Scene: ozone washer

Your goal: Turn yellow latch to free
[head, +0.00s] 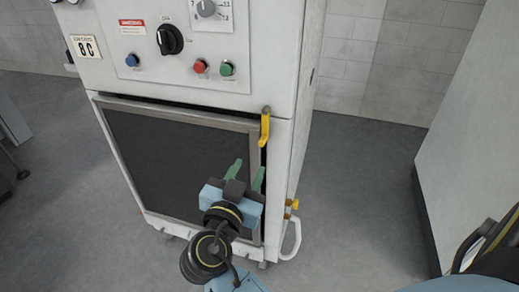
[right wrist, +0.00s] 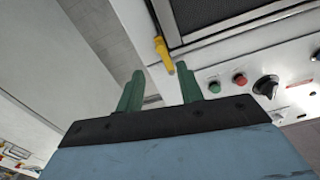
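The yellow latch (head: 265,128) is on the front of the white machine, at the upper right corner of the dark door (head: 170,150). It points down from its pivot, across the gap beside the door frame. My right gripper (head: 246,173) is in front of the door's right side, below the latch in the head view. Its two green fingers are apart with nothing between them. In the right wrist view, the latch (right wrist: 163,53) shows just beyond and between the open fingertips (right wrist: 160,74). My left gripper is in neither view.
The control panel above the door has a black knob (head: 170,39), a red button (head: 200,66), a green button (head: 227,69) and a blue button (head: 132,60). A white handle (head: 292,240) and a yellow fitting (head: 292,204) stick out at the lower right. Open floor (head: 355,190) lies right of the machine.

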